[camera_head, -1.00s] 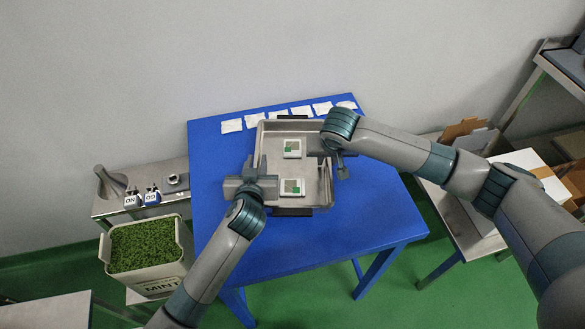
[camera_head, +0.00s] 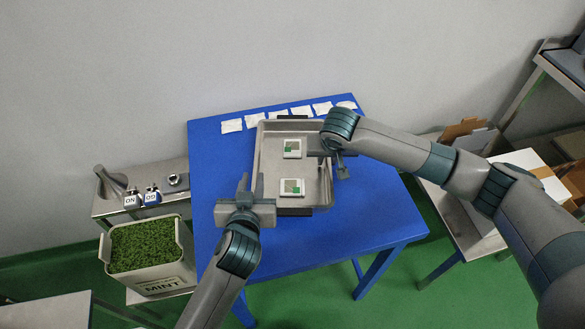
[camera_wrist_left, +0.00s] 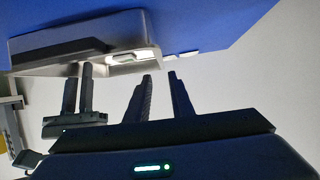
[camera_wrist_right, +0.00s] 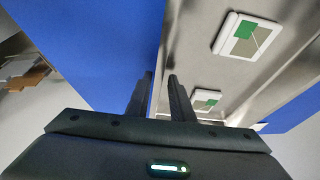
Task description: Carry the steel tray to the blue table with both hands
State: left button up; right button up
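The steel tray (camera_head: 273,165) rests on the blue table (camera_head: 370,215), with two white-and-green packs (camera_head: 292,148) (camera_head: 292,187) inside it. My left gripper (camera_head: 251,183) is open and empty, apart from the tray at its near left side. In the left wrist view its fingers (camera_wrist_left: 161,95) are spread with nothing between them. My right gripper (camera_head: 340,165) is at the tray's right side. In the right wrist view its fingers (camera_wrist_right: 160,95) are spread on either side of the tray's side wall, with a gap; contact cannot be told.
Several white sachets (camera_head: 275,112) lie along the table's back edge by the wall. On the left are a steel side table (camera_head: 110,205) and a bin of green mint (camera_head: 145,245). On the right, another table holds an open white box (camera_head: 530,172).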

jog(key=shift+r, duration=0.15)
jog(key=v, duration=1.1)
jog(key=shift+s+r, duration=0.25)
jog(key=shift+r, duration=0.05)
